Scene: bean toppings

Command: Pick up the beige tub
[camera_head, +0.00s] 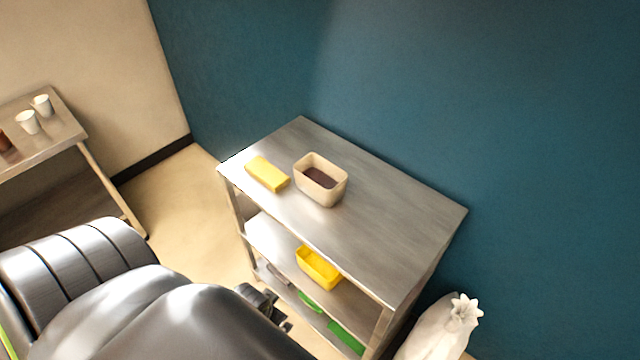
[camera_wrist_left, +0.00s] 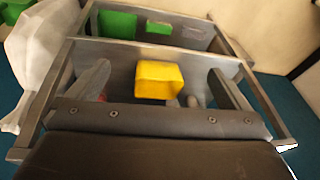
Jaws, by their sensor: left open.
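The beige tub (camera_head: 333,190) stands upright on the steel table's top in the head view, with dark brown contents inside. It does not show in the left wrist view. My left gripper (camera_head: 277,312) is in front of the table's left front side in the head view, apart from the beige tub. The left wrist view shows its two fingers (camera_wrist_left: 162,84) spread with nothing held between them. A yellow tub (camera_wrist_left: 160,80) appears between them, on a shelf beyond. My right gripper is in neither view.
A yellow block (camera_head: 267,173) lies left of the beige tub on the steel table (camera_head: 400,220). A yellow tub (camera_head: 318,268) and green tubs (camera_head: 346,336) sit on lower shelves. A white sack (camera_head: 440,330) stands at right. The tabletop right of the beige tub is clear.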

